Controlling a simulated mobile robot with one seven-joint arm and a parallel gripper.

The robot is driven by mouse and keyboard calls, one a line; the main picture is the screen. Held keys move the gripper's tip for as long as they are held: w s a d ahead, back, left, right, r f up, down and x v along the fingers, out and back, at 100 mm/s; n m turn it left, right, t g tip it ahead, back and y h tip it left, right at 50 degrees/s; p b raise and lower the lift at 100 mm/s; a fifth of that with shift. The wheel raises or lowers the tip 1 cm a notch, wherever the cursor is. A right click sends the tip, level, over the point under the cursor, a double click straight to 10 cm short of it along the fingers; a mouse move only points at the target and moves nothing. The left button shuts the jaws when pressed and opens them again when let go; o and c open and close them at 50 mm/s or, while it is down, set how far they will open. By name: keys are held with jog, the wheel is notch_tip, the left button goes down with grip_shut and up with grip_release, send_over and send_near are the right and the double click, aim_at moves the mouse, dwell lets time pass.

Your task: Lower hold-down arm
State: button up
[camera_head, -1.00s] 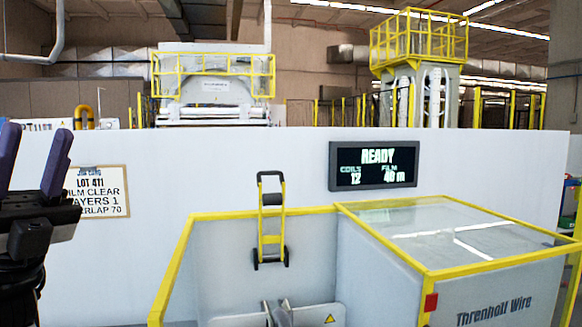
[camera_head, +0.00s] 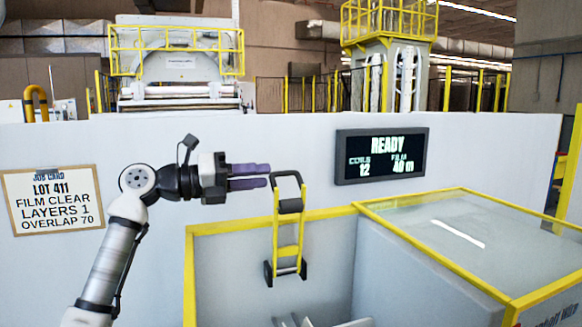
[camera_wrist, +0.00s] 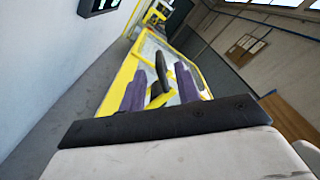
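The hold-down arm (camera_head: 289,232) looks like the upright yellow frame with a black looped handle on top and black round parts at its foot. It stands raised against the white wall in the head view. My gripper (camera_head: 269,177) is open, with two purple fingers pointing right, just left of the black handle in the picture. In the wrist view, the black handle (camera_wrist: 161,72) appears between the spread fingers of my gripper (camera_wrist: 160,88). I cannot tell whether the fingers touch it. Nothing is visibly held.
A yellow-edged enclosure with a clear-topped box (camera_head: 440,225) lies at the lower right. A dark display (camera_head: 381,156) reads READY, COILS 12, FILM 40 m. A job card (camera_head: 52,200) hangs on the wall at left. Grey metal parts (camera_head: 310,321) show at the bottom edge.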

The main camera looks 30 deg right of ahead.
aim_at(285, 173)
jog(key=p+x, duration=0.2)
jog(key=x, duration=0.4)
jog(key=shift+d+r, duration=0.15)
jog(key=shift+d, duration=0.05)
jog(key=shift+s+d, duration=0.15)
jog(key=shift+d, duration=0.55)
jog(key=shift+c, duration=0.3)
grip_shut()
